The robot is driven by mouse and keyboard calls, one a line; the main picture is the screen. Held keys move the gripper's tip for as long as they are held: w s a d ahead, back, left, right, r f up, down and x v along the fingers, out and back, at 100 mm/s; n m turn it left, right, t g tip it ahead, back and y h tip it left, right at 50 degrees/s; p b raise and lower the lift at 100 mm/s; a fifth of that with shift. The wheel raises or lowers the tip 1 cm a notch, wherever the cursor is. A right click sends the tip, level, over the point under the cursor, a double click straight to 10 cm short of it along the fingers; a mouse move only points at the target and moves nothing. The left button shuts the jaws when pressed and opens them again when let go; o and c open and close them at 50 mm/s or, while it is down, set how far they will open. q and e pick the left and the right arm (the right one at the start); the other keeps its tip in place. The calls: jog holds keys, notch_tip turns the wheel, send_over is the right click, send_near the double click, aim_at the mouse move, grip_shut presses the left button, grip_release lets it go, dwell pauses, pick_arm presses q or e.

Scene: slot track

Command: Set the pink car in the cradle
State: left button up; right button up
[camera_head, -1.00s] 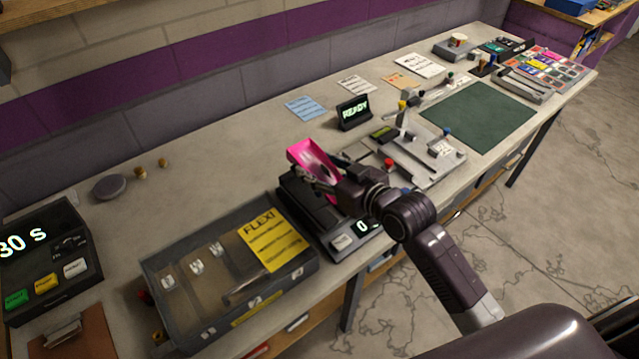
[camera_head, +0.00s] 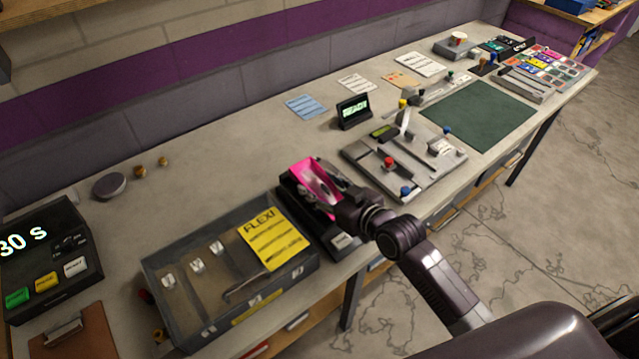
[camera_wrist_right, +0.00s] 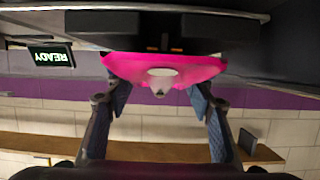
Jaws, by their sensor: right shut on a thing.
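The pink car (camera_head: 308,172) is in my right gripper (camera_head: 326,188), over the black device (camera_head: 299,213) with a grey button on its front. In the right wrist view the car (camera_wrist_right: 125,68) is a bright pink body right against a dark block (camera_wrist_right: 160,28). My right gripper's two fingers (camera_wrist_right: 160,98) are on either side of the car, shut on it. The car is on or just above the black device; I cannot tell whether it rests there. The cradle is not clearly distinguishable, as the car and gripper cover the device's top. My left gripper is not in view.
A grey tray (camera_head: 165,262) with a yellow FLEXI card stands close on the left. A grey fixture with a red knob (camera_head: 389,162) is close on the right. The READY display (camera_head: 353,112) stands behind. Bare bench lies behind the tray.

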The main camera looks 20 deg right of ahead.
jog(key=shift+f, duration=0.2)
jog(key=o, duration=1.3)
jog(key=shift+r, duration=0.15)
jog(key=shift+r, duration=0.35)
jog(key=b+v, duration=0.1)
jog(key=v, duration=0.9)
jog(key=shift+s, duration=0.25)
jog(key=shift+v, duration=0.8)
jog(key=shift+w+r, duration=0.1)
